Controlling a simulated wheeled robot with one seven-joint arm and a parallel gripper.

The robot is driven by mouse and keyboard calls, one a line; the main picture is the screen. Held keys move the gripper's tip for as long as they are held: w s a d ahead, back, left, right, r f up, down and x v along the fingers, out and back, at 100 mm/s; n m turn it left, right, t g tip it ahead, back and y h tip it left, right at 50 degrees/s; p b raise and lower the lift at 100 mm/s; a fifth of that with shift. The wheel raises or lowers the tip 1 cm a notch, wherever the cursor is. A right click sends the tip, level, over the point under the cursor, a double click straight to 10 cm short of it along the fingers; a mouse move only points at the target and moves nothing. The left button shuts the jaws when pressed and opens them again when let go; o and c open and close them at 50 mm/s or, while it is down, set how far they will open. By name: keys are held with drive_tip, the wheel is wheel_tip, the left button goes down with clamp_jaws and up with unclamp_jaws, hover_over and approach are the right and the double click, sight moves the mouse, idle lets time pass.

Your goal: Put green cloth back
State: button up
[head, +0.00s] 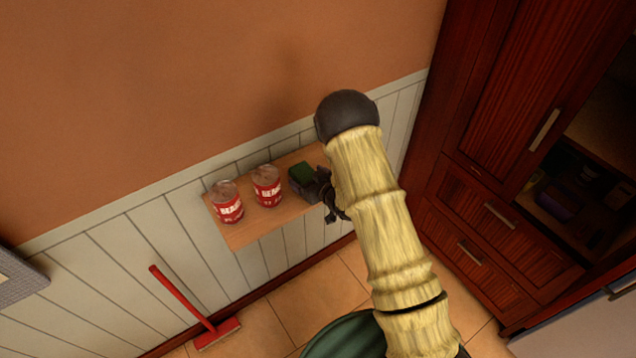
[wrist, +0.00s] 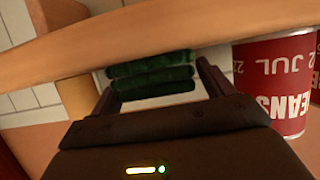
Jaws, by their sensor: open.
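The green cloth (head: 303,171) is a small, dark green folded piece at the right end of a wooden wall shelf (head: 240,235). In the wrist view, which looks upside down, the cloth (wrist: 150,72) shows as stacked folds against the shelf edge (wrist: 130,38). My gripper (head: 312,186) is at the shelf's right end, right by the cloth. In the wrist view its two fingers (wrist: 158,85) are apart, with the cloth between or just beyond their tips. Whether they touch it I cannot tell. My arm hides part of the shelf's right end.
Two red bean cans stand on the shelf left of the cloth; the nearer one (head: 267,186) is close to my gripper and shows large in the wrist view (wrist: 272,90). A red broom (head: 180,298) leans below. Dark red cabinets (head: 500,130) stand at the right.

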drive_tip(key=shift+s+d+r+b, duration=0.1)
drive_tip(key=shift+s+d+b, duration=0.15)
drive_tip(key=shift+s+b, duration=0.05)
drive_tip(key=b+v, duration=0.3)
drive_tip(key=v, duration=0.8)
drive_tip(key=shift+r, duration=0.1)
drive_tip(key=s+d+r+m+g+h, duration=0.2)
drive_tip(key=d+h, duration=0.1)
drive_tip(key=d, duration=0.2)
drive_tip(key=s+d+r+m+g+h, duration=0.1)
drive_tip(key=s+d+r+m+h, duration=0.15)
drive_tip(key=d, duration=0.25)
drive_tip(key=s+d+r+m+g+h, duration=0.1)
drive_tip(key=s+r+g, duration=0.1)
drive_tip(key=s, duration=0.4)
drive_tip(key=s+r+m+g+h, duration=0.1)
drive_tip(key=s+r+g, duration=0.2)
drive_tip(key=s, duration=0.4)
drive_tip(key=shift+s+d+g, duration=0.2)
drive_tip(key=shift+d+g, duration=0.1)
drive_tip(key=shift+d, duration=0.1)
